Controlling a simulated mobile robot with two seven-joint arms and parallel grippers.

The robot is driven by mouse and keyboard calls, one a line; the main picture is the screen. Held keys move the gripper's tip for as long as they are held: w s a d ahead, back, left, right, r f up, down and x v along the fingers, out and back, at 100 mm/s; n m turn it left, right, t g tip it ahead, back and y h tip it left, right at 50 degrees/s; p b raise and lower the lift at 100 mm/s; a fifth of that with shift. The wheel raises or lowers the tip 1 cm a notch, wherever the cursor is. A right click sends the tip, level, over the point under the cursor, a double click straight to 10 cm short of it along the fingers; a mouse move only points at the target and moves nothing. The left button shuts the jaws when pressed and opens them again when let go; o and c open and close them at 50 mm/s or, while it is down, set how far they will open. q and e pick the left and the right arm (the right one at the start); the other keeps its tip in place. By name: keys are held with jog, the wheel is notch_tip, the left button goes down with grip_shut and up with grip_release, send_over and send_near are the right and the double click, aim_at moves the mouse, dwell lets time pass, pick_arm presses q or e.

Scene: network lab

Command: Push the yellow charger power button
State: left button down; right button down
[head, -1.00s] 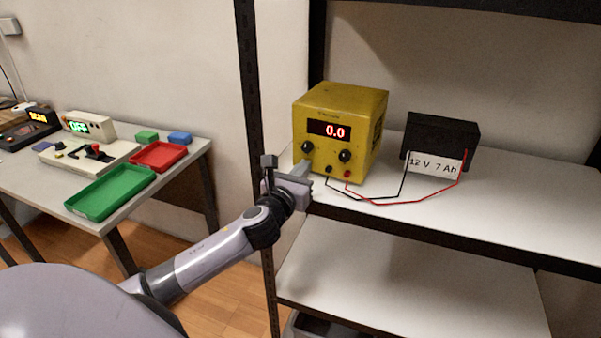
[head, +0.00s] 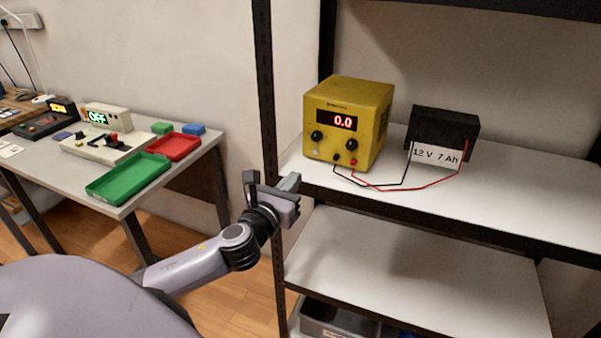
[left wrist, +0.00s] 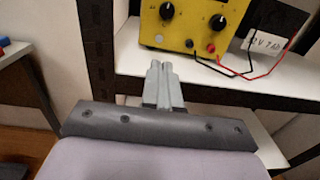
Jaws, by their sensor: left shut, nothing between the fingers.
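The yellow charger (head: 349,92) stands on the upper shelf, its red display lit at 0.0. Its front has two black knobs, a black and a red terminal, and a small pale button (head: 316,152) at lower left. The charger's lower front also shows in the left wrist view (left wrist: 190,32), with the pale button (left wrist: 159,40) ahead of the fingertips. My left gripper (head: 291,182) is shut and empty, below and left of the charger front and apart from it. In the left wrist view, its fingers (left wrist: 161,66) lie together. My right gripper is out of view.
A black 12 V 7 Ah battery (head: 443,127) stands right of the charger, joined by black and red leads. A dark shelf post (head: 264,100) rises left of the charger. The lower shelf (head: 400,262) is bare. A table with green (head: 128,178) and red trays stands left.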

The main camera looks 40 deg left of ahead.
pick_arm(q)
jog(key=shift+s+d, duration=0.2)
jog(key=shift+s, duration=0.7)
jog(key=shift+s+d, duration=0.15)
jog(key=shift+s, duration=0.7)
jog(key=s+d+f+n+g+h, duration=0.2)
jog(key=s+d+f+n, duration=0.3)
jog(key=f+n, duration=0.3)
jog(key=s+d+f+n+g+h, duration=0.1)
jog(key=s+d+f+n, duration=0.3)
jog(key=n, duration=0.9)
jog(key=s+d+f+n+g+h, duration=0.2)
jog(key=s+d+f+n+g, duration=0.2)
jog(key=s+f+n, duration=0.5)
notch_tip(320, 180, down, 4)
jog(key=shift+d+r+n+h, duration=0.25)
jog(key=shift+d+n+h, duration=0.05)
jog(key=shift+d+n, duration=0.5)
jog(key=shift+d, duration=0.1)
